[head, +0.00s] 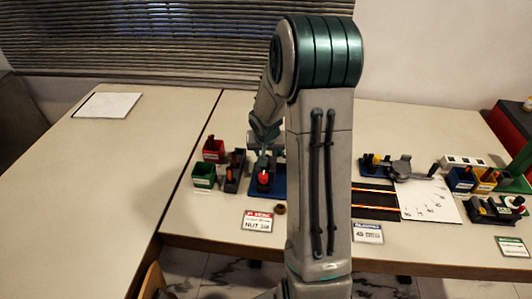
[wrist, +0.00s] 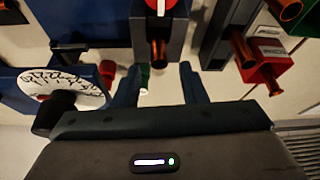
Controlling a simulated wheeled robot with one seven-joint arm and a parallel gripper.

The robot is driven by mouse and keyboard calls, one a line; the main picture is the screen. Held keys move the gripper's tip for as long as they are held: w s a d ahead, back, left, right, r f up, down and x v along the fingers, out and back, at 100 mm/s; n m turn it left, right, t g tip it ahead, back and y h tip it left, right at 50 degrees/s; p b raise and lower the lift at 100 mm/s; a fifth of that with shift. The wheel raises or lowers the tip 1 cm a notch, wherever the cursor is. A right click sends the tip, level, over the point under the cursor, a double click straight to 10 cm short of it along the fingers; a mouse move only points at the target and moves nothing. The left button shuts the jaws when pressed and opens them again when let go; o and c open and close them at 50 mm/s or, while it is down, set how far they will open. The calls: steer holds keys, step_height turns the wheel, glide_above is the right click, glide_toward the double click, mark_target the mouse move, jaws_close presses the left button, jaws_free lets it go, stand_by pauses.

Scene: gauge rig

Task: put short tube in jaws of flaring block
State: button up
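A grey block with a red-topped part (wrist: 172,28), which looks like the flaring block, stands on a blue base at the top of the wrist view. In the head view its red part (head: 264,179) shows on the blue base (head: 280,187). A short copper tube (wrist: 158,52) points out of the block's near side; how deeply it sits in the jaws cannot be told. My gripper (wrist: 158,82) is open, its two dark fingers apart below the tube's end, with no tube clearly between them. In the head view my arm hides much of this area.
A dark rack (head: 232,172) with copper tubes stands left of the block, beside a red bin (head: 213,151) and a green bin (head: 203,176). A white dial (wrist: 62,87) is close to my gripper's left. A brown ring (head: 279,209) lies in front of the base.

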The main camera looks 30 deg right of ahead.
steer(key=v, duration=1)
steer(key=s+a+r+n+y, duration=0.1)
steer(key=s+a+r+n, duration=0.1)
steer(key=s+a+r, duration=0.2)
steer(key=s+a+r+n+g+y, duration=0.1)
steer(key=s+a+r+n, duration=0.2)
steer(key=s+a, duration=0.7)
steer(key=s+r, duration=0.1)
steer(key=s, duration=0.7)
steer(key=shift+r+n, duration=0.1)
steer(key=shift+n, duration=0.2)
